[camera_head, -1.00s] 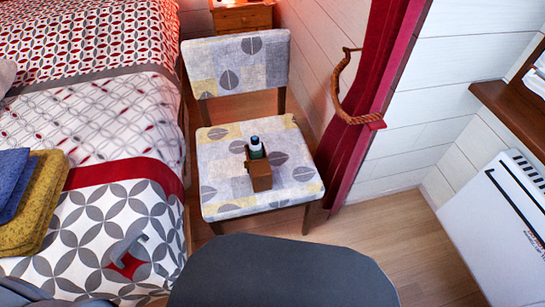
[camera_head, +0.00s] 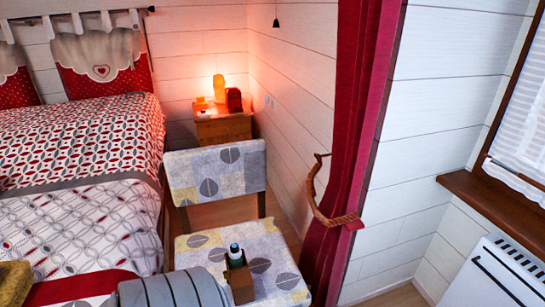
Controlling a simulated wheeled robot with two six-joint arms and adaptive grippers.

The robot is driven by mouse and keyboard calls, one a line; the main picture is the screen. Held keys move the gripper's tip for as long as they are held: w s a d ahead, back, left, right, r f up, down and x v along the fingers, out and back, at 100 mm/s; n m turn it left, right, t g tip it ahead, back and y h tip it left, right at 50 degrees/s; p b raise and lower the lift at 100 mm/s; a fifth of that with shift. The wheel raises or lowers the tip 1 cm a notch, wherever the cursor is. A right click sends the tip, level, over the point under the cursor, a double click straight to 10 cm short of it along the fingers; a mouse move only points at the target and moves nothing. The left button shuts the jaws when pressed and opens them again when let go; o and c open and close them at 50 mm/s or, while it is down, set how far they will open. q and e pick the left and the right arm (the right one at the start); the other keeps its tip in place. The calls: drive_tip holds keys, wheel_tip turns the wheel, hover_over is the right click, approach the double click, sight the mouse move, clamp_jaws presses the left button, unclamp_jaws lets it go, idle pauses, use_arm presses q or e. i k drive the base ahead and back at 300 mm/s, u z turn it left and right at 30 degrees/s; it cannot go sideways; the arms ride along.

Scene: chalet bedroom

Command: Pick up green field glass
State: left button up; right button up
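A small upright dark green item with a pale top (camera_head: 235,254), which could be the green field glass, stands in a brown open box (camera_head: 241,284). The box is on the seat of a patterned chair (camera_head: 191,242); its lower part is hidden inside the box. A ridged grey part, apparently of my own arm, covers the front left of the seat at the bottom edge. Neither of my grippers can be made out in this view.
A bed (camera_head: 70,205) stands left of the chair, with an olive folded cloth (camera_head: 12,283) on it. A wooden nightstand (camera_head: 222,129) with a lit lamp (camera_head: 219,88) stands behind. A red curtain (camera_head: 345,150) hangs right of the chair. A white heater (camera_head: 490,275) is at lower right.

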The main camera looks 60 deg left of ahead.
sight(240, 262)
drive_tip(key=z, duration=0.05)
drive_tip(key=i, duration=1.85)
drive_tip(key=u, duration=3.2)
